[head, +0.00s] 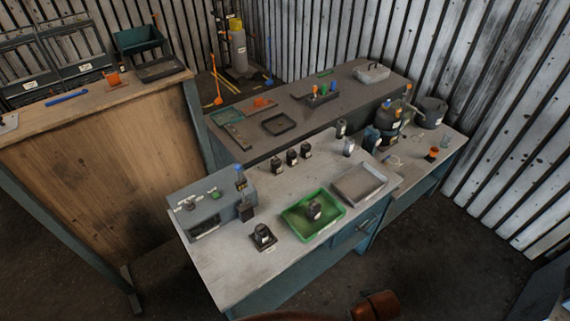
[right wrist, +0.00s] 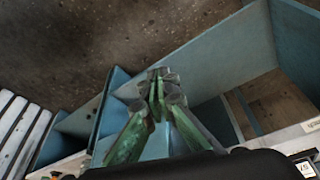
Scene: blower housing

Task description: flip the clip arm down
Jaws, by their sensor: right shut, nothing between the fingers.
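I cannot make out a clip arm for certain at this size. A small black housing (head: 263,236) stands on a dark plate near the front left of the grey workbench (head: 240,280). A similar dark part (head: 314,209) sits in a green tray (head: 291,226) to its right. My right gripper (right wrist: 160,92) shows in the right wrist view, its greenish fingers together and empty. Beyond the fingers are blue bench panels and the floor, with no contact visible. The right gripper is not visible in the head view. My left gripper is in neither view.
A grey box unit (head: 212,205) stands at the bench's left end, with several dark bottles (head: 292,157) behind. A grey tray (head: 360,185) lies right of the green one. A wooden-sided bench (head: 100,160) stands left. The bench's front left corner is clear.

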